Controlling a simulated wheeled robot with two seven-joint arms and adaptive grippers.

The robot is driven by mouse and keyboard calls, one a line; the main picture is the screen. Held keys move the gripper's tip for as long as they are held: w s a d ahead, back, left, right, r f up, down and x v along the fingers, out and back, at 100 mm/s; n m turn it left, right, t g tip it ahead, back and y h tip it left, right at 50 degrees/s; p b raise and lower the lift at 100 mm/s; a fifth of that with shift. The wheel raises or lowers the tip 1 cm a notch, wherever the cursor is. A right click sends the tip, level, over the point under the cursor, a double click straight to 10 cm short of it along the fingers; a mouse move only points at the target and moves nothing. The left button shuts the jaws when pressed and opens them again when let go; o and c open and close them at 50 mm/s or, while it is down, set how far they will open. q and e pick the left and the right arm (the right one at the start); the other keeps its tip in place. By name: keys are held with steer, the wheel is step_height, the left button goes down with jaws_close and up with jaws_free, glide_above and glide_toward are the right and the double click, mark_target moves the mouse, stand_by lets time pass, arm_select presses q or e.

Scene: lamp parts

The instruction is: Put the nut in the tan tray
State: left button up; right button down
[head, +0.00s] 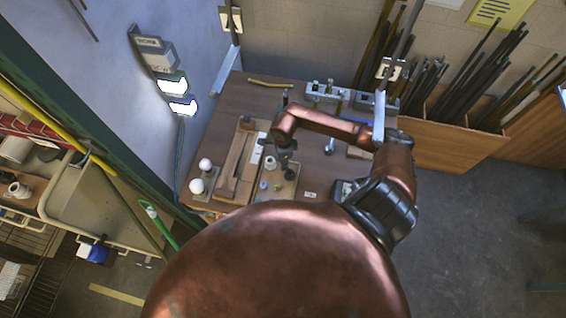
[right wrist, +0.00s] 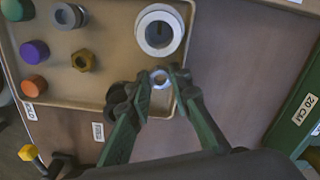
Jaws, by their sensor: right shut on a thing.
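The tan tray (right wrist: 115,40) fills the upper left of the right wrist view; in the head view the tray (head: 278,194) is on the wooden table. My right gripper (right wrist: 158,80) is shut on a small, pale, ring-shaped piece that looks like the nut (right wrist: 160,79). It is over the tray's corner at lower right in the wrist view; its height above the tray floor is unclear. In the head view my right gripper (head: 284,158) is small and the nut cannot be made out. My left gripper is not in view.
In the tray lie a white ring (right wrist: 160,31), a brass hex nut (right wrist: 84,60), grey rings (right wrist: 68,16) and purple (right wrist: 35,51), orange (right wrist: 34,85) and green caps. A dark round piece sits beside the fingers. White bulbs (head: 201,175) stand at the table's left.

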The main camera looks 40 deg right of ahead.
steer(key=shift+s+a+f, duration=0.3)
steer(key=shift+s+f, duration=0.05)
steer(key=shift+f, duration=0.15)
stand_by(0.8)
steer(key=c, duration=2.1)
jaws_free()
steer(key=o, duration=0.4)
steer(key=shift+w, duration=0.15)
steer(key=shift+w+d+r, duration=0.15)
steer(key=shift+d+r, duration=0.05)
steer(key=shift+r, duration=0.05)
steer(key=shift+r, duration=0.2)
step_height(320, 180, up, 12)
steer(key=shift+f, duration=0.25)
